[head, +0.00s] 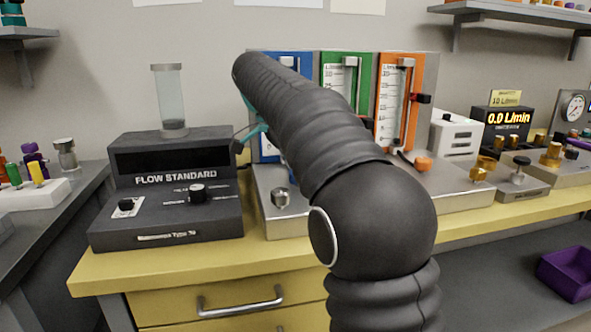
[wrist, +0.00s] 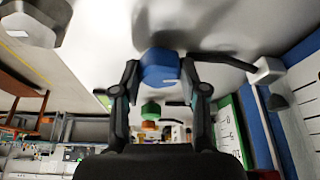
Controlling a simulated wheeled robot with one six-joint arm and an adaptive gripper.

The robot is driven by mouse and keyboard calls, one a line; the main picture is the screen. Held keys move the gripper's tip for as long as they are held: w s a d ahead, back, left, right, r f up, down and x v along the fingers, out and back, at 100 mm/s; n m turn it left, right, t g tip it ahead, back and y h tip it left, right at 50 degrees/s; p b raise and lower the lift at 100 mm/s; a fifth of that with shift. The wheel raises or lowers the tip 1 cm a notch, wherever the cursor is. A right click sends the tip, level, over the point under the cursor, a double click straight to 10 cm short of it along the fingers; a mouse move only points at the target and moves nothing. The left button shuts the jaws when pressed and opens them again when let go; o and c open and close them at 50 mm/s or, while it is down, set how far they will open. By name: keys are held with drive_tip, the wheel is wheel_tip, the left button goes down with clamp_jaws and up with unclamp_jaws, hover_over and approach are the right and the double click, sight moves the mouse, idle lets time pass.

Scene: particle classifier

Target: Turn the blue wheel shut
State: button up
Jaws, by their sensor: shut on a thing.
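The blue wheel (wrist: 160,66) shows in the wrist view, on a pale metal base. My gripper (wrist: 161,75) has one finger on each side of it and is shut on it. In the head view my dark arm hides the blue wheel and most of my gripper. Part of the blue flowmeter panel (head: 288,60) shows behind the arm. The wheel's turn position cannot be told.
Beyond the blue wheel are a green wheel (wrist: 150,110) and an orange wheel (head: 423,163). A black FLOW STANDARD box (head: 172,190) with a glass tube stands left of my arm. A display (head: 508,117) at right reads 0.0 L/min.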

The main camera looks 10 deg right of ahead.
drive_tip(key=shift+m, duration=0.5)
drive_tip(key=o, duration=1.1)
drive_tip(key=shift+o, duration=0.2)
drive_tip(key=v, duration=0.7)
drive_tip(key=shift+r, duration=0.2)
drive_tip(key=shift+w+a, duration=0.15)
